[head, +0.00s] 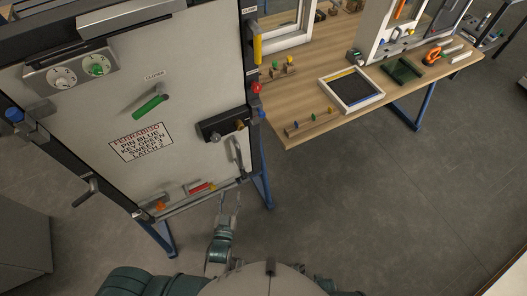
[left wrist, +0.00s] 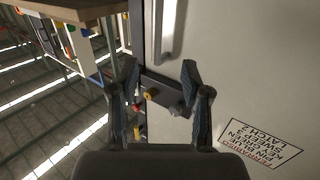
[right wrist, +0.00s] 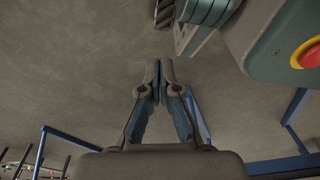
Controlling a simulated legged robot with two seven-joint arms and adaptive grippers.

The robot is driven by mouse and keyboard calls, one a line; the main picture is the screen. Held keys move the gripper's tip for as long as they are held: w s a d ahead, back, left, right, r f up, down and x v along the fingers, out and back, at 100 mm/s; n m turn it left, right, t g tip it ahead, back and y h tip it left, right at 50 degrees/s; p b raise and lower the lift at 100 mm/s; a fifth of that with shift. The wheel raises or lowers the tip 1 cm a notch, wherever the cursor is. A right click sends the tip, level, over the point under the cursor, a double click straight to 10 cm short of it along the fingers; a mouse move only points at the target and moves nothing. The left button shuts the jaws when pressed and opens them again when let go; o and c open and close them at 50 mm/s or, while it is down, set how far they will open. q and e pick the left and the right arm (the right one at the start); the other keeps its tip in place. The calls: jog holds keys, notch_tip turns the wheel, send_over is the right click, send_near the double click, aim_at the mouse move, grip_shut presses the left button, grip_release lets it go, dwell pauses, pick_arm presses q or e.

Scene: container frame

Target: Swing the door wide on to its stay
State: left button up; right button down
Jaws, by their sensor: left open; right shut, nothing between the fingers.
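The door (head: 95,135) is a large pale grey panel in a black frame, and it looks roughly flush with it. A grey pull handle (head: 237,155) stands near its right edge. Above it is a dark latch block (head: 212,129) with a brass knob. A green lever (head: 150,106) sits higher, near a "CLOSED" label. My left gripper (head: 229,196) is open and empty in front of the door's lower right. In the left wrist view the latch block (left wrist: 160,92) shows between its fingers (left wrist: 160,68). My right gripper (right wrist: 161,66) is shut and empty over the floor. I cannot pick out the stay.
A sign (head: 141,142) and two dials (head: 82,70) are on the door. A rail with red and orange pieces (head: 200,188) runs along its bottom. A black handle (head: 87,191) juts out at left. A wooden table (head: 300,93) stands right; the floor (head: 370,200) before it is clear.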

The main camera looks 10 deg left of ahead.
aim_at(239, 158)
pick_arm(q)
jog(key=w, duration=1.1)
jog(key=w+b, duration=0.1)
jog(key=w, duration=0.4)
jog(key=shift+w+d+r, duration=0.3)
jog(key=shift+r, duration=0.1)
jog(key=shift+w, duration=0.55)
pick_arm(e)
jog(key=shift+w+r, duration=0.65)
jog(key=shift+r, duration=0.2)
pick_arm(q)
jog(key=shift+r, duration=0.1)
